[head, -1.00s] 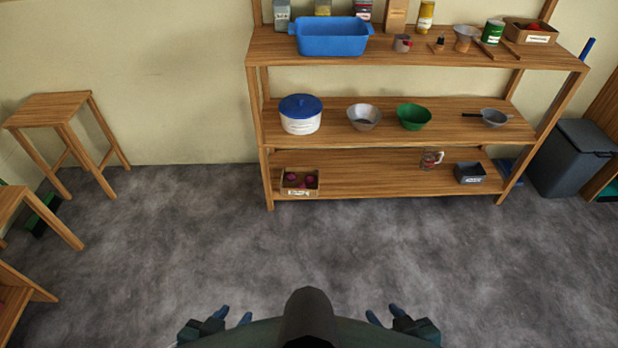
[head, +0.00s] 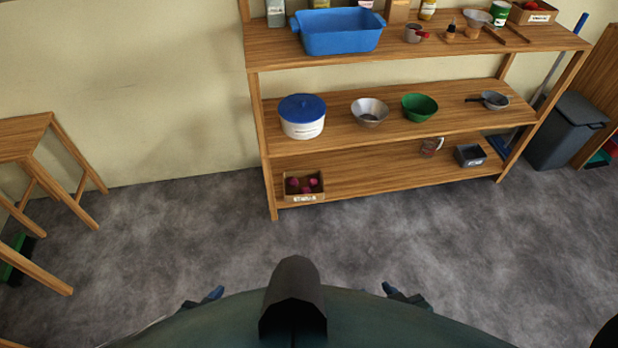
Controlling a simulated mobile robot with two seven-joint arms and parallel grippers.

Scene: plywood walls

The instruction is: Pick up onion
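A small labelled box (head: 305,198) stands at the left end of the shelf unit's lowest shelf. Several round reddish-purple items, which look like onions (head: 306,187), lie in it. My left gripper (head: 215,294) shows only partly at the bottom of the head view, left of my own body. My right gripper (head: 390,290) shows only partly to the right of it. Both are low and well short of the shelf, apart from the box. Their fingers are mostly hidden, so I cannot tell whether they are open or shut.
The wooden shelf unit (head: 380,185) holds a blue tub (head: 340,32), a blue-lidded pot (head: 302,116), bowls and a grey tin (head: 470,155). Stools (head: 60,165) stand at the left, a grey bin (head: 565,132) at the right. The floor (head: 400,235) before the shelf is clear.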

